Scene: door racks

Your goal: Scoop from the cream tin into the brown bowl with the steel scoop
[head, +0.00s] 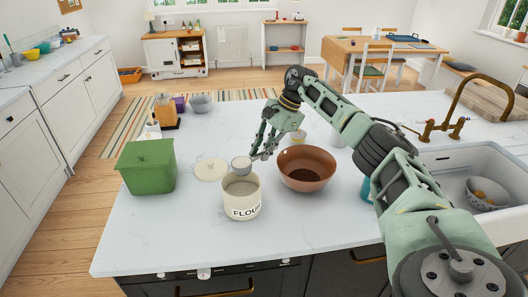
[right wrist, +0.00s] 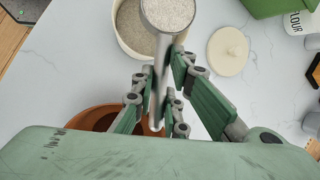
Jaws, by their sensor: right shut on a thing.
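The cream tin (head: 242,197), marked FLOUR, stands open on the white counter with pale powder inside. It also shows in the right wrist view (right wrist: 124,38). The brown bowl (head: 306,168) stands just right of the tin; some dark brown shows inside. In the right wrist view the bowl (right wrist: 95,117) is partly hidden by my gripper. My right gripper (head: 262,154) is shut on the handle of the steel scoop (head: 241,164). The scoop's cup (right wrist: 168,13) is full of pale powder and is held above the tin's rim. My left gripper is not in view.
A cream lid (head: 210,170) lies left of the tin, with a green bin (head: 147,166) further left. A sink (head: 470,165) with a brass tap is at right.

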